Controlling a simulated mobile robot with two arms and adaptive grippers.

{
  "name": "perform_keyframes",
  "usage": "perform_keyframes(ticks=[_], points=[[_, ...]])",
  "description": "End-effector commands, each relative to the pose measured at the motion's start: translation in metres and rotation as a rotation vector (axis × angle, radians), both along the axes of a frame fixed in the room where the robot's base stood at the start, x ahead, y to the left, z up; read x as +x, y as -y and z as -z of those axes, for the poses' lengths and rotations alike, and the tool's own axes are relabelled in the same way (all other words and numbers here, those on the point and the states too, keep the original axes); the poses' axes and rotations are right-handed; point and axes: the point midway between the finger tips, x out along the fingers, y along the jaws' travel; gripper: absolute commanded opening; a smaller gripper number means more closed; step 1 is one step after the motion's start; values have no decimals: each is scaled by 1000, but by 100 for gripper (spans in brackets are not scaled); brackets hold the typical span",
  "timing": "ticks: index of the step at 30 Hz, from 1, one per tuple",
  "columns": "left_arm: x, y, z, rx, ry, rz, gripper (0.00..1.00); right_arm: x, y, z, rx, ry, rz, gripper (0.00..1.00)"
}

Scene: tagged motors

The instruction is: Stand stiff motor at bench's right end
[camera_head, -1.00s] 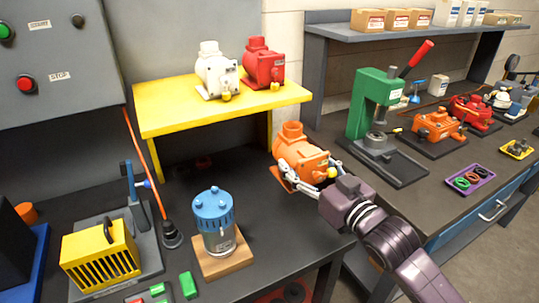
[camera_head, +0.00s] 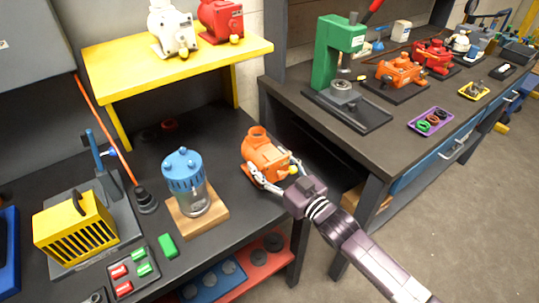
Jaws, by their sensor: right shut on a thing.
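An orange motor (camera_head: 262,152) is at the right end of the near black bench (camera_head: 215,142), right of the blue-topped pump. My right gripper (camera_head: 278,172) is shut on it, with fingers on its front and right sides. A white motor (camera_head: 172,28) and a red motor (camera_head: 221,18) stand on the yellow shelf (camera_head: 165,60). My left gripper is out of view.
The blue-topped pump (camera_head: 188,178) stands on a wooden board left of the motor. A yellow slotted unit (camera_head: 75,232) is farther left. Across a gap, a second bench (camera_head: 400,140) carries a green press (camera_head: 335,55), another orange motor (camera_head: 400,72) and a purple tray (camera_head: 430,122).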

Motion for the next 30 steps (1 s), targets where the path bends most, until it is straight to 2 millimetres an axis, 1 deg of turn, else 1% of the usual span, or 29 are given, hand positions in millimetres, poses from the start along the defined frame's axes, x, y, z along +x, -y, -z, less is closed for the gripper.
perform_keyframes(ticks=[1,6,10,21,22,26,27,30], points=[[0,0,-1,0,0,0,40,1,-2,-5,10,15,-2,4],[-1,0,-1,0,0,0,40,1,-1,15,10,14,-2,4],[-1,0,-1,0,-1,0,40,1,-1,24,12,15,-2,4],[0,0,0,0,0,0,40,1,-2,27,12,16,-3,4],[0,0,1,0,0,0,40,0,0,39,-2,-4,1,63],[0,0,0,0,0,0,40,0,0,38,-2,-4,1,78],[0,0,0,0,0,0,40,0,0,38,-2,-4,1,80],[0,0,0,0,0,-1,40,0,0,38,-2,-4,1,80]])
